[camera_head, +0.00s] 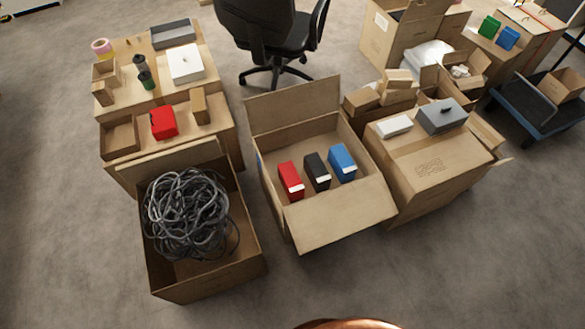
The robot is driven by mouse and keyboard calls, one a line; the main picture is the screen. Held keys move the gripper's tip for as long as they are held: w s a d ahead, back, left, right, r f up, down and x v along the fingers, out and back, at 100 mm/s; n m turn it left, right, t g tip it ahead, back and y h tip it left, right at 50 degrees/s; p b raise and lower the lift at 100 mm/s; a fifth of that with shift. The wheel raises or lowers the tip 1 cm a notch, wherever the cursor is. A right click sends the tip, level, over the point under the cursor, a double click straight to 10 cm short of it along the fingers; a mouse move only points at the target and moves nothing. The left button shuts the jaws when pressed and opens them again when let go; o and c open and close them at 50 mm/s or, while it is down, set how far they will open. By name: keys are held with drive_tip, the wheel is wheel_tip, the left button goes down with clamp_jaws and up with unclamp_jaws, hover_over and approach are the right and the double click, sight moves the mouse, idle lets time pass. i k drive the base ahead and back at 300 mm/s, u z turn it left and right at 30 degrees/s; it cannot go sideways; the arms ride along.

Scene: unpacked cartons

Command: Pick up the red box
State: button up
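A red box (290,178) with a white label stands in the open middle carton (342,222), at the left of a row with a black box (316,170) and a blue box (342,161). The boxes are a little apart from each other. A second red item (164,122), box-like and slightly crumpled in outline, sits on the left stack of cartons beside a small open carton. My gripper is not in view.
A carton full of tangled grey cable (190,220) stands front left. A closed carton (425,160) bearing a grey box (441,116) and a white box (393,125) stands right. An office chair (268,35) is behind. The floor in front is clear.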

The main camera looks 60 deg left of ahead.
sight(291, 184)
drive_tip(key=u, duration=1.9)
